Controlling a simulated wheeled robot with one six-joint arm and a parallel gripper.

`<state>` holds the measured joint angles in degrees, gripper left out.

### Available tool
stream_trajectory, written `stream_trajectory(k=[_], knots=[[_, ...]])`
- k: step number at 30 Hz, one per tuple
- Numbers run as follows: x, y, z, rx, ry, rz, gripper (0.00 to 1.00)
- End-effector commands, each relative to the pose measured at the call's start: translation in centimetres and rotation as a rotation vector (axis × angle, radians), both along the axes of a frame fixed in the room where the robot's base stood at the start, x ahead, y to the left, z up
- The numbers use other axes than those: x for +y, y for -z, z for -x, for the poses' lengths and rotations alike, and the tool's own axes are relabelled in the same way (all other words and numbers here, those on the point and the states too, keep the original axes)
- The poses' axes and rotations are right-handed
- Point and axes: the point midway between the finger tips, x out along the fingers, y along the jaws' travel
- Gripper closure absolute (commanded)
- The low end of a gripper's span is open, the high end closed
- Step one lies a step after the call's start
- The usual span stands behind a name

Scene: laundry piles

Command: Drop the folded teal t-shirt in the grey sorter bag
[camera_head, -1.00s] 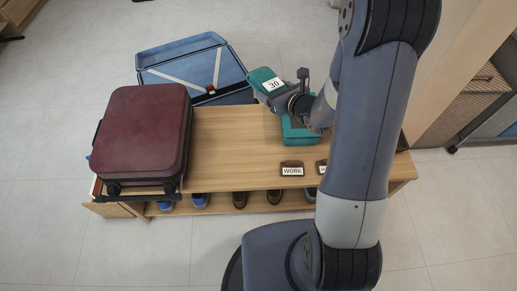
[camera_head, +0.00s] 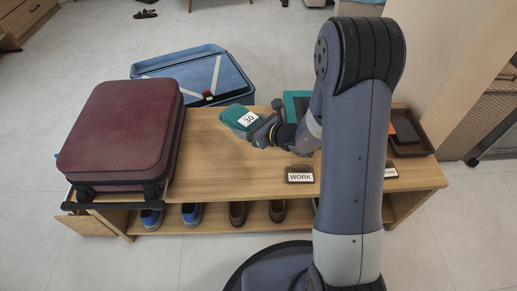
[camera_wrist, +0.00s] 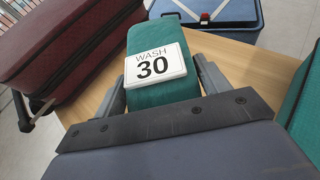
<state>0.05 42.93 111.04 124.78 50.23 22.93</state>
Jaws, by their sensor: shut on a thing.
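My gripper (camera_head: 258,129) is shut on a folded teal cloth bundle (camera_head: 232,113) with a white tag, held above the wooden bench. In the wrist view the bundle (camera_wrist: 152,120) sits between the two fingers, and its tag reads "WASH 30". A second teal item (camera_head: 289,97) lies on the bench behind my arm, mostly hidden; its edge shows at the right of the wrist view (camera_wrist: 306,115). A grey wheeled piece (camera_head: 500,143) is cut off at the right edge; I cannot tell whether it is the sorter bag.
A maroon suitcase (camera_head: 120,130) covers the bench's left end. Behind the bench (camera_head: 225,168) an open blue suitcase (camera_head: 182,66) lies on the floor. Shoes (camera_head: 191,213) fill the lower shelf. A "WORK" sign (camera_head: 300,175) stands at the front edge; a brown tray (camera_head: 413,146) is at the right.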

Motion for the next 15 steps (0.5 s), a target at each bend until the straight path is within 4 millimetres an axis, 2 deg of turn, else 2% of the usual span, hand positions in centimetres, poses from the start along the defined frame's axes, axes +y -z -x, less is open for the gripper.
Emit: stream_trajectory(k=[1, 6, 13, 15], knots=[[0.0, 1.5, 0.0, 0.004, -0.001, -0.001, 0.56], [0.0, 4.6, 0.0, 0.004, 0.0, -0.001, 0.56], [0.0, 6.3, 0.0, 0.001, 0.0, -0.001, 0.56], [0.0, 7.3, 0.0, 0.002, 0.001, -0.001, 0.56]])
